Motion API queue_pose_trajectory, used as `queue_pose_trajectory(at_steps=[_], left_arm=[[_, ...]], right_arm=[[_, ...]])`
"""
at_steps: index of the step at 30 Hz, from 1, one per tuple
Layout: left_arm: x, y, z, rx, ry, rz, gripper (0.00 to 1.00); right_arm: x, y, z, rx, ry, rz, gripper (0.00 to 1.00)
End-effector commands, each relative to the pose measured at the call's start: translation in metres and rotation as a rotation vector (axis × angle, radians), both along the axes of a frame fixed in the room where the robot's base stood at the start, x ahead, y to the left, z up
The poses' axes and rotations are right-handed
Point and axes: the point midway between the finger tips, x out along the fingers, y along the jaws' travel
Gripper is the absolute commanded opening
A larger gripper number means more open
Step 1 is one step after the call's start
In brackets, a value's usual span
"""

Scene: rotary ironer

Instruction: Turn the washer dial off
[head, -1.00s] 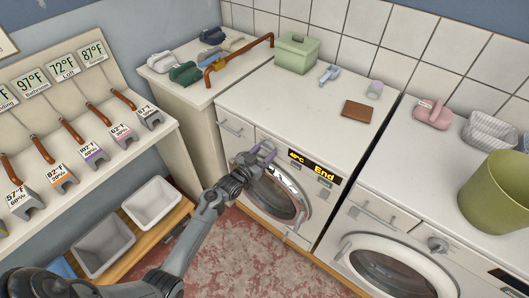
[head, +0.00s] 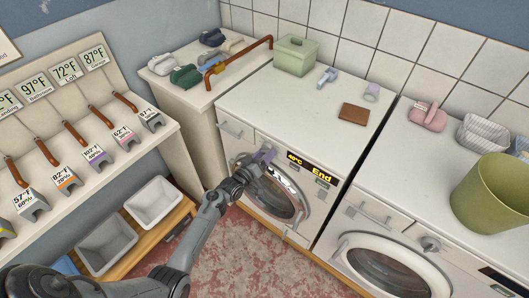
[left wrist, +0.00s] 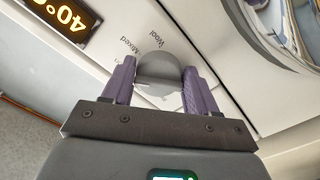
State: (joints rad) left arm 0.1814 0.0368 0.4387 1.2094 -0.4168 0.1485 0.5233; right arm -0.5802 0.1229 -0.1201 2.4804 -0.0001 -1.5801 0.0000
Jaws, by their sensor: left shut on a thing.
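The washer (head: 300,232) with the lit display (head: 310,168) stands at the middle of the head view. The display reads 40°C and End. My left gripper (head: 264,155) is at the washer's front panel, just left of the display. In the left wrist view, its purple fingers stand on either side of the rounded grey dial (left wrist: 157,66) and are shut on it. The labels Wool and Mixed show on the panel beside the dial. The dial is hidden behind the gripper in the head view. My right gripper is not in view.
A second washer (head: 375,222) stands to the right, with a green bin (head: 490,195) on top. A brown wallet-like item (head: 354,114) and a green box (head: 296,56) lie on the first washer's top. Grey bins (head: 107,245) sit low at left.

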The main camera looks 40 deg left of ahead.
Motion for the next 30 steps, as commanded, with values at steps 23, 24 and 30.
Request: queue_pose_trajectory(at_steps=[23, 24, 30], left_arm=[[0.0, -0.004, 0.007, -0.711, -0.018, 0.0, 0.28], [0.0, -0.004, 0.007, -0.739, -0.019, 0.0, 0.28], [0.001, -0.004, 0.008, -0.852, -0.023, 0.0, 0.28]], right_arm=[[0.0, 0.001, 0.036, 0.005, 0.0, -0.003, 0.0], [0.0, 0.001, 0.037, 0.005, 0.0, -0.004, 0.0], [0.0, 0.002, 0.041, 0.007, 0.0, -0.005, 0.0]])
